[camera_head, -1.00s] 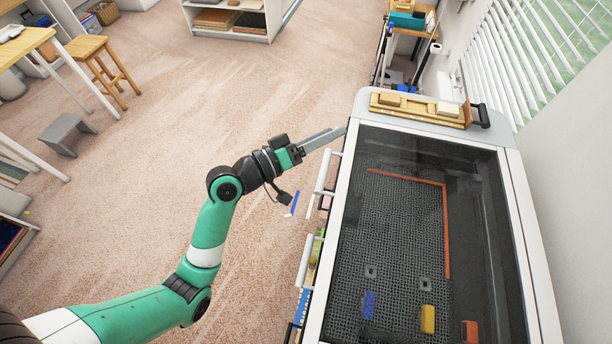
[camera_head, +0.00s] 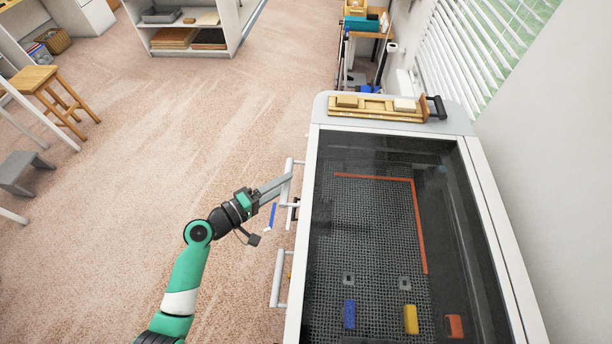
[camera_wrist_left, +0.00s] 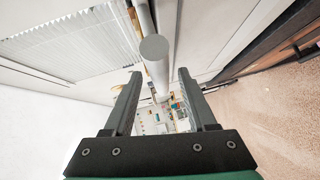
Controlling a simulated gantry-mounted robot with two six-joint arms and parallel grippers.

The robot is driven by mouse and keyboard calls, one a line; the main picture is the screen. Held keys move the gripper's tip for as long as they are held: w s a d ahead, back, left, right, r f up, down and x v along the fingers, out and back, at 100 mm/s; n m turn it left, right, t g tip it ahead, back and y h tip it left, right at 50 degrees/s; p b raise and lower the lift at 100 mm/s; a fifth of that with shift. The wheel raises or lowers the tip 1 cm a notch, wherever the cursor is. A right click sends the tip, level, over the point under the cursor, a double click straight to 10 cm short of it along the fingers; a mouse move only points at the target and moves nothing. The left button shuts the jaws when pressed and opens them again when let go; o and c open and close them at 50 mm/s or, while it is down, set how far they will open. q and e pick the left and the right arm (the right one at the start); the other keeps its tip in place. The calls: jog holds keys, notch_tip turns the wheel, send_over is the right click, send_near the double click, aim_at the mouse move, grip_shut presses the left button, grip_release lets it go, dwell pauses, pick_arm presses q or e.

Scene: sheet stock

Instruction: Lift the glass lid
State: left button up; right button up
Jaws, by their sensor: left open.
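The glass lid (camera_head: 385,152) is a dark see-through pane in a white frame on top of a grey-white machine, and it lies closed. Two white bar handles stand out along its left edge, an upper one (camera_head: 287,184) and a lower one (camera_head: 277,278). My left gripper (camera_head: 290,178) is open at the upper handle. In the left wrist view, a white round bar (camera_wrist_left: 155,58) shows between the spread fingers of my left gripper (camera_wrist_left: 159,74), with space on both sides. Whether a finger touches it cannot be told. My right gripper is not in view.
Under the glass lie a dark grid bed, orange strips (camera_head: 418,225) and blue, yellow (camera_head: 411,319) and orange blocks. A wooden tray (camera_head: 376,107) sits at the machine's far end. A wall with blinds (camera_head: 470,50) is to the right. Open carpet (camera_head: 180,130) lies left.

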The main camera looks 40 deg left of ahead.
pick_arm(q)
jog(key=shift+x, duration=1.2)
jog(key=shift+s, duration=0.15)
jog(key=shift+c, duration=0.2)
grip_shut()
